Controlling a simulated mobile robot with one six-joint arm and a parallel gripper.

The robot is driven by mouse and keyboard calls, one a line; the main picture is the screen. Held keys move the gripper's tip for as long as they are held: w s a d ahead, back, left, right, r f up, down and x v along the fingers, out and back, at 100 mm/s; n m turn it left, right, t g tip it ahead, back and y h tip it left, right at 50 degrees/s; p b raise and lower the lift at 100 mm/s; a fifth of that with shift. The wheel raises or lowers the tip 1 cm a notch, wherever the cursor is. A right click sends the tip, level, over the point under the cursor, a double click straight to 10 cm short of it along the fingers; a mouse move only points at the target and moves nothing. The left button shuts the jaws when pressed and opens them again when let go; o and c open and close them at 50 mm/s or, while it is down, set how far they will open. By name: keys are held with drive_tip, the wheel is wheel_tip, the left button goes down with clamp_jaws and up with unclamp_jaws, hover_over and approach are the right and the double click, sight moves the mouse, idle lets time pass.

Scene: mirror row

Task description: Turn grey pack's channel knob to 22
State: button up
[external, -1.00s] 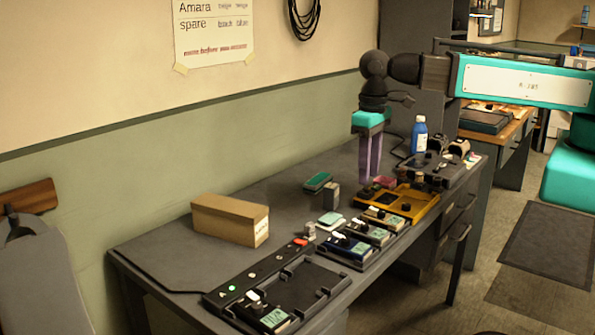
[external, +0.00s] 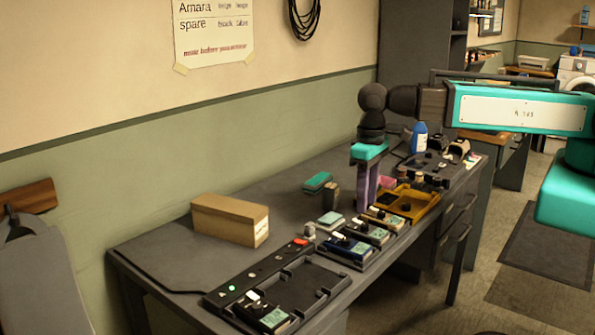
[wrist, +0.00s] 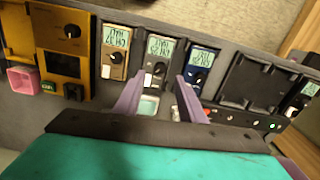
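The grey pack (wrist: 157,52) stands in the row between a tan pack (wrist: 115,48) and a blue pack (wrist: 201,63). Its lit display is upside down in the wrist view and too small to read surely. Its dark channel knob (wrist: 159,68) is below the display, beside a small white part. My gripper (wrist: 160,79) is open, its two purple fingers either side of the lower grey pack, with nothing between them that it grips. In the external view my gripper (external: 364,209) points down behind the row; the grey pack (external: 370,234) is in front of it.
A yellow tray (external: 425,207) with a dark knob lies beside the row. An empty black cradle (external: 300,288) and another pack (external: 265,318) are at the near end. A cardboard box (external: 230,220) and a green-topped block (external: 317,182) stand behind.

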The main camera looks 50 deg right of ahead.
sight(365, 225)
drive_tip(key=shift+f+b, duration=1.95)
drive_tip(key=shift+f, duration=1.1)
clamp_jaws()
